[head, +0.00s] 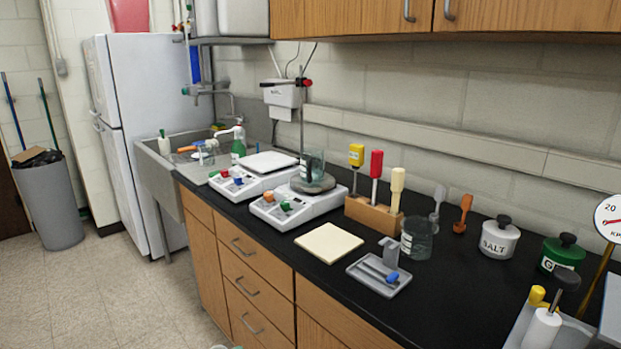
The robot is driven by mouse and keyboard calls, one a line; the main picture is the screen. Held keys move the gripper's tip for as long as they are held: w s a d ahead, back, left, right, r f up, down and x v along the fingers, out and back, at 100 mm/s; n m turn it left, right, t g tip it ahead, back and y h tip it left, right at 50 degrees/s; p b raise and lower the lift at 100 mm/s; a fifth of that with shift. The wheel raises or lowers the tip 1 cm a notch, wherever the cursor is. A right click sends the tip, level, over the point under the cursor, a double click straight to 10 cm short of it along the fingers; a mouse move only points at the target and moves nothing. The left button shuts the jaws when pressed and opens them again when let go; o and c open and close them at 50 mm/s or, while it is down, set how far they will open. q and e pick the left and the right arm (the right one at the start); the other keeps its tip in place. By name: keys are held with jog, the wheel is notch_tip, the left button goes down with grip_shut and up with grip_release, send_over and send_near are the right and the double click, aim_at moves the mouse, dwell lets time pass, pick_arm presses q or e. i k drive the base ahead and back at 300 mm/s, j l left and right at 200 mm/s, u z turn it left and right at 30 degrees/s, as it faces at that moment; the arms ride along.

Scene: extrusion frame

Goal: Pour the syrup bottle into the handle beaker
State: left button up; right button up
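A clear glass beaker (417,240) with a white marking stands upright on the black counter, right of the grey tray. A small grey upright piece (389,251) stands against its left side; I cannot tell whether it is the beaker's handle. Another glass beaker (312,163) sits on the hot plate further back. No bottle is clearly marked as syrup. A green bottle with a white pump top (238,146) stands by the sink. Neither of my grippers is in view.
A grey tray (366,281) with small tools and a cream pad (328,243) lie near the counter's front edge. A wooden rack (372,214) holds colored tools. A salt jar (499,239) and green jar (562,254) stand right.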

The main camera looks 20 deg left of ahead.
aim_at(312, 160)
jog(key=i+j+z, duration=0.1)
jog(key=z, duration=0.35)
jog(key=j+z, duration=0.75)
jog(key=j, duration=0.2)
jog(key=j+z, duration=0.15)
jog(key=j, duration=0.45)
jog(key=k+j+z, duration=0.15)
jog(key=j, duration=0.5)
jog(key=k+j, duration=0.1)
jog(key=j, duration=0.45)
jog(key=k+j, duration=0.1)
jog(key=j, duration=1.05)
jog(key=k, duration=0.05)
